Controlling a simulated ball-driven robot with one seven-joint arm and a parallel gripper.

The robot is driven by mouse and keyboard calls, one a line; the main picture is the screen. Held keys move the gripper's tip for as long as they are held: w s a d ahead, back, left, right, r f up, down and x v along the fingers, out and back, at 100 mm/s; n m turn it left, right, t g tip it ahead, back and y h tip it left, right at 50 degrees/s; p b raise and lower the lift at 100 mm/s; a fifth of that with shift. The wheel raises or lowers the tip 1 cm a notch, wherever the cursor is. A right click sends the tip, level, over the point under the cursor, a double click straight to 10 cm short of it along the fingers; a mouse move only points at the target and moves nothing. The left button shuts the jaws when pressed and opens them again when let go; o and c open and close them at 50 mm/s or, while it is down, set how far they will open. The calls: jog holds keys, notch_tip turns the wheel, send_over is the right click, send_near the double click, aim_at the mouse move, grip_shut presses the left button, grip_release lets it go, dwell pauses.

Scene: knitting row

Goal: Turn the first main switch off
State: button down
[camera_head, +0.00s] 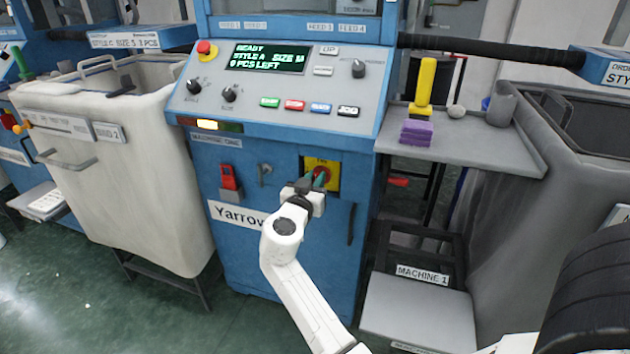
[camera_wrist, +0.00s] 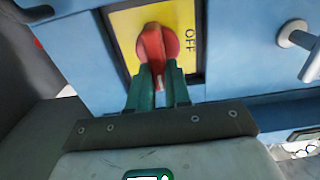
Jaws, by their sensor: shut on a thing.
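The main switch is a red rotary handle (camera_wrist: 152,46) on a yellow plate (camera_head: 333,172) on the front of the blue machine. In the wrist view the plate carries the word OFF beside the handle. My gripper (camera_wrist: 158,75) has its green fingertips closed on the red handle. In the head view my gripper (camera_head: 318,181) reaches the plate from below and hides part of the handle (camera_head: 322,173). I cannot tell from the head view which mark the handle points to.
A red lever (camera_head: 228,177) and a grey key-like knob (camera_head: 265,170) sit left of the switch. Above is the control panel with a lit display (camera_head: 267,58) reading READY. A grey side shelf (camera_head: 470,140) juts out at right; a cream bin (camera_head: 120,160) stands at left.

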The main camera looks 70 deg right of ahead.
jog(key=shift+n, duration=0.3)
jog(key=shift+w+a+f+n+p, duration=0.1)
jog(key=shift+w+f+n+p, duration=0.3)
jog(key=shift+n, duration=2.45)
jog(key=shift+w+d+f+n+p, duration=0.15)
jog(key=shift+n+p, duration=0.4)
jog(key=shift+n, duration=2.35)
jog(key=shift+w+a+f+n+p, duration=0.15)
jog(key=shift+w+f+n+p, duration=0.25)
jog(key=shift+n, duration=2.45)
jog(key=shift+s+r, duration=0.1)
jog(key=c, duration=1.1)
grip_release()
jog(key=shift+o, duration=0.2)
jog(key=a+p, duration=0.1)
jog(key=a, duration=0.9)
jog(key=shift+s+a, duration=0.4)
jog(key=shift+s, duration=0.05)
